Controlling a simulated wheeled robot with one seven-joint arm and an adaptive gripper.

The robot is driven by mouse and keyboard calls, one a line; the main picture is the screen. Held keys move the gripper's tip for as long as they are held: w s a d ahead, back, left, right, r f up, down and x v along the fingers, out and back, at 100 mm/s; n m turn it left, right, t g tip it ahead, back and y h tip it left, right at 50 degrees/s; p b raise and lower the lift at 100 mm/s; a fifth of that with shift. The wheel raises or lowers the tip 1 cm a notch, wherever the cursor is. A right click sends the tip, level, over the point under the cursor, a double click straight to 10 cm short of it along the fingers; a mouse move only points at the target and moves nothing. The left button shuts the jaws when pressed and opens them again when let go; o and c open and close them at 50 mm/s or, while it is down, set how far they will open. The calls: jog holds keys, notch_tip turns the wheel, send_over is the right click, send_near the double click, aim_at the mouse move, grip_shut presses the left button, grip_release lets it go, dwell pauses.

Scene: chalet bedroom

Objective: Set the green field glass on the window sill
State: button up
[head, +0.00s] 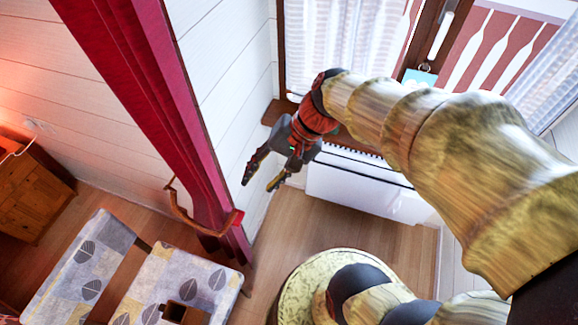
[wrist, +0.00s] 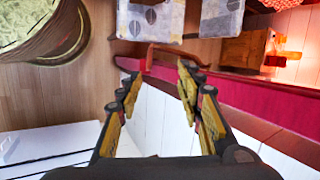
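I cannot make out a green field glass in either view. The brown wooden window sill (head: 276,112) runs under the window in the head view, partly hidden behind my arm and gripper. My gripper (head: 259,184) hangs in front of the wall, left of and below the window. Its fingers are spread, with nothing between the fingertips (wrist: 160,75) in the wrist view.
A white radiator (head: 365,188) stands below the sill. A red curtain (head: 165,115) hangs left of my gripper. Patterned cushioned furniture (head: 180,275) with a small brown object (head: 185,312) lies lower left. A wooden cabinet (head: 33,195) stands far left. Wooden floor between is clear.

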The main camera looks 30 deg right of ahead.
jog(key=s+d+r+n+t+h, duration=0.3)
jog(key=s+d+r+n+h, duration=0.1)
jog(key=s+r+n+h, duration=0.1)
jog(key=r+n, duration=0.1)
jog(key=n, duration=0.1)
jog(key=shift+r+n+h, duration=0.35)
jog(key=shift+n+h, duration=0.05)
jog(key=shift+d, duration=0.15)
